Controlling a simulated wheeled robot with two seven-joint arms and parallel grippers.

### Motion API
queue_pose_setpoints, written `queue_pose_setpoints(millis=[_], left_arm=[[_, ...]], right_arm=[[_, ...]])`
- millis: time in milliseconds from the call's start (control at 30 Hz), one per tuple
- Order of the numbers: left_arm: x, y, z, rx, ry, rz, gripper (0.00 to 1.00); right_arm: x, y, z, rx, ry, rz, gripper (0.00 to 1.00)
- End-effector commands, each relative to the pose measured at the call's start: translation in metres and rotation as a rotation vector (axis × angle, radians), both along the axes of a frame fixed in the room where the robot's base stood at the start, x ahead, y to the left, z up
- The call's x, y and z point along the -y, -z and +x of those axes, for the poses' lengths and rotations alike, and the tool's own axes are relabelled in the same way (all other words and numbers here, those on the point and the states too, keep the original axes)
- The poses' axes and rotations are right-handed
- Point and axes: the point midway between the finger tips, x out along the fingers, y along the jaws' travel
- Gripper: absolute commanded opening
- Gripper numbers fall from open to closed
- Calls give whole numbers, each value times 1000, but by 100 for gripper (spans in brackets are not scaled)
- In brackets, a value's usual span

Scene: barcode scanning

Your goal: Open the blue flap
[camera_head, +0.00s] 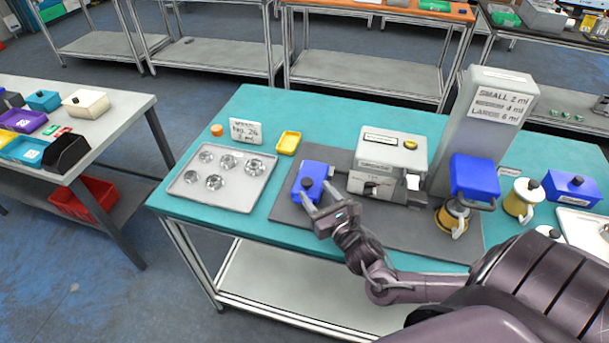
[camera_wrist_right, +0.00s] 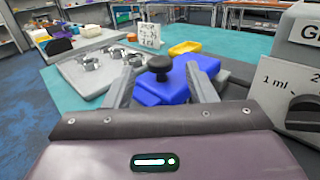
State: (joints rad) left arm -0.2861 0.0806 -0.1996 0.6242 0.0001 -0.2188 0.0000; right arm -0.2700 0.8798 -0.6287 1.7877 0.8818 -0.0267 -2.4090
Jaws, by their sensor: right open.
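A blue block with a black knob (camera_head: 312,172) lies on the dark grey mat, left of the white machine. It also shows in the right wrist view (camera_wrist_right: 178,90), with its black knob (camera_wrist_right: 160,65) between my two fingers. My right gripper (camera_head: 322,198) is open, at the near edge of this block. Its fingers (camera_wrist_right: 160,75) are on either side of the knob; whether they touch the block I cannot tell. Another blue part (camera_head: 474,176) sits on the grey tower, above a yellow-banded piece. My left gripper is not in view.
A grey tray (camera_head: 253,196) with several metal parts stands to the left, near a yellow dish (camera_head: 289,142) and a label card (camera_head: 246,131). The white machine (camera_head: 390,160) stands close on the right. A blue box (camera_head: 573,188) is at the far right.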

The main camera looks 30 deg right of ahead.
Motion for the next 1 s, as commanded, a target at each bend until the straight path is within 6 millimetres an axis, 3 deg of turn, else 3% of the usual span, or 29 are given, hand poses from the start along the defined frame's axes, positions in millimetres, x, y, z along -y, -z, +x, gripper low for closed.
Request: queue_pose_setpoints(millis=[100, 200, 333, 500, 667, 1000], left_arm=[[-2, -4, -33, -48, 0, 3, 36], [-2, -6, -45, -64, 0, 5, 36], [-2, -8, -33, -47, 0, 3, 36], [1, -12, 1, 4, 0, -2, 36], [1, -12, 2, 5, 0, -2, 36], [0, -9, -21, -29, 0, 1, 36]], right_arm=[[2, -4, 22, 4, 3, 1, 51], [3, -3, 36, 2, 3, 2, 51], [3, -2, 48, 1, 2, 4, 51], [4, 0, 53, -2, 1, 4, 51], [4, 0, 52, -2, 1, 4, 51], [4, 0, 52, -2, 1, 4, 7]])
